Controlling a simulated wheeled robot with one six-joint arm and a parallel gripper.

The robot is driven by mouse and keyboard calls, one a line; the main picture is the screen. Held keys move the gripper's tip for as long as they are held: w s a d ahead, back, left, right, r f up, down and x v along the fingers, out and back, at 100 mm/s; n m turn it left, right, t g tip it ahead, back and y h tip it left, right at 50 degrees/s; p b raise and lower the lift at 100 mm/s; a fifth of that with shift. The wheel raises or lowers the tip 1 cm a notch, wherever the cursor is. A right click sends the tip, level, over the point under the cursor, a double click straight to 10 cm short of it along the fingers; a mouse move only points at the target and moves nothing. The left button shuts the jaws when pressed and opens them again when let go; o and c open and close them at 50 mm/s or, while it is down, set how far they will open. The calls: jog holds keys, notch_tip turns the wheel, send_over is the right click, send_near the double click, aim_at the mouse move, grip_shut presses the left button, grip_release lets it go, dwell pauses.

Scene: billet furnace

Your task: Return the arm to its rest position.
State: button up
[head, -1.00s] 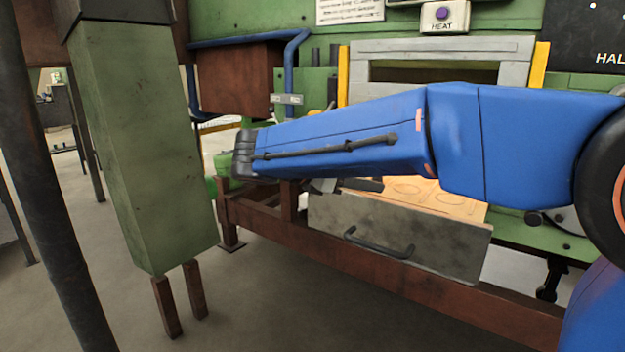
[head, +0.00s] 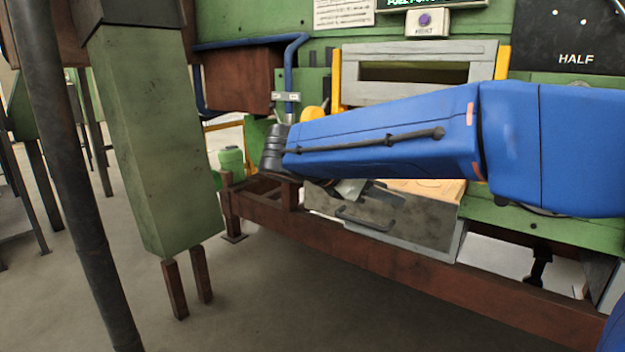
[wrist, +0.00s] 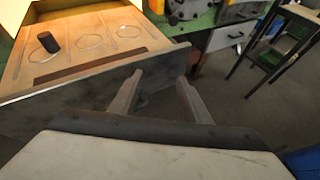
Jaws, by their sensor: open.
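My gripper (wrist: 160,77) is open, with two grey fingers apart and nothing between them in the wrist view. In the head view my blue arm stretches leftward across the furnace front, and its dark wrist end is at the left. My gripper (head: 347,189) is mostly hidden behind the arm there, close to the drawer's front panel. Whether it touches the panel cannot be told.
The drawer (head: 412,224) stands pulled out, with a black handle. In the wrist view its tray (wrist: 90,58) has ring marks and a dark upright cylinder (wrist: 48,41). A green post (head: 152,140) stands left of my arm; open floor lies in front.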

jog(key=s+d+f+m+g+y, duration=0.3)
jog(key=s+d+f+m+y, duration=0.2)
jog(key=s+d+f+m, duration=0.65)
jog(key=s+f+m+t+y, duration=0.1)
jog(key=s+f+m+y, duration=0.2)
jog(key=s+f+m, duration=0.2)
jog(key=s+d+f+m+t+y, duration=0.1)
jog(key=s+f+m+y, duration=0.2)
jog(key=s, duration=0.6)
jog(key=shift+s+d+f+m+y, duration=0.35)
jog(key=shift+f+m, duration=0.55)
jog(key=shift+m, duration=0.35)
